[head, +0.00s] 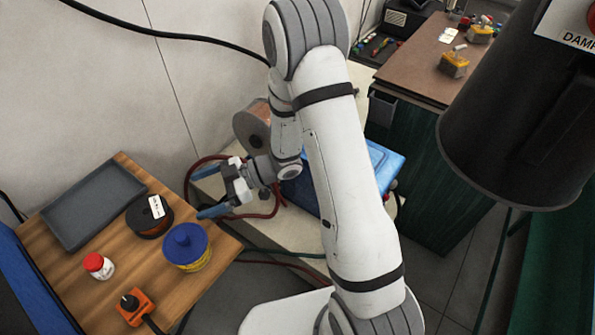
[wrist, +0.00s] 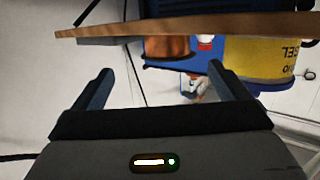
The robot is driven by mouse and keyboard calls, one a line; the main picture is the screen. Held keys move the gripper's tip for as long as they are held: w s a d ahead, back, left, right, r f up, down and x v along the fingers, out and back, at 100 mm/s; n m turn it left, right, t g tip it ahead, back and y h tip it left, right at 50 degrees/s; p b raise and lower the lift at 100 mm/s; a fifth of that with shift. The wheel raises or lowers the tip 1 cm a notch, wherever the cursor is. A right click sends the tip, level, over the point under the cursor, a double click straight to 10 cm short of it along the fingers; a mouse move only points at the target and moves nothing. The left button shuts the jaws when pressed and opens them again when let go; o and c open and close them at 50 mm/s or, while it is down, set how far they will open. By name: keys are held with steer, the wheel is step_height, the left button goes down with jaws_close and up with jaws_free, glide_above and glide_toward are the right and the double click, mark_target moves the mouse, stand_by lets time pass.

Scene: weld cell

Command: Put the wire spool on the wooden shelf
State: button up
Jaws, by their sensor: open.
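A wire spool (head: 150,219), dark-rimmed with copper windings and a white label on top, lies flat on the wooden shelf (head: 88,265), between the grey tray and the blue-lidded tin. In the wrist view, which looks upside down, its copper side (wrist: 168,48) shows against the shelf board (wrist: 190,27). My gripper (head: 198,194) is open and empty, to the right of the shelf and spool, with its blue fingers pointing left. In the wrist view my gripper (wrist: 161,72) has its fingers wide apart with nothing between them; the spool is beyond them.
The shelf also holds a grey tray (head: 94,204), a yellow tin with a blue lid (head: 186,240), a red-capped bottle (head: 99,266) and an orange device (head: 135,307). A larger copper reel (head: 252,126), a blue case and looping red hoses are behind my arm.

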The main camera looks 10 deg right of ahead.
steer(key=w+d+r+m+t+h, duration=0.45)
steer(key=w+d+t, duration=0.2)
steer(key=w, duration=0.25)
steer(key=w+d+r+m+t+h, duration=0.2)
steer(key=d+r+m+t+h, duration=0.25)
steer(key=d+h, duration=0.5)
steer(key=s+d+r+m+g+h, duration=0.35)
steer(key=s+d+m, duration=0.25)
steer(key=s+d, duration=0.4)
steer(key=s+a+r+m+g+y, duration=0.1)
steer(key=s+m+g, duration=0.3)
steer(key=s, duration=1)
steer(key=shift+a+r+y, duration=0.2)
steer(key=shift+r+y, duration=0.15)
steer(key=shift+r, duration=0.5)
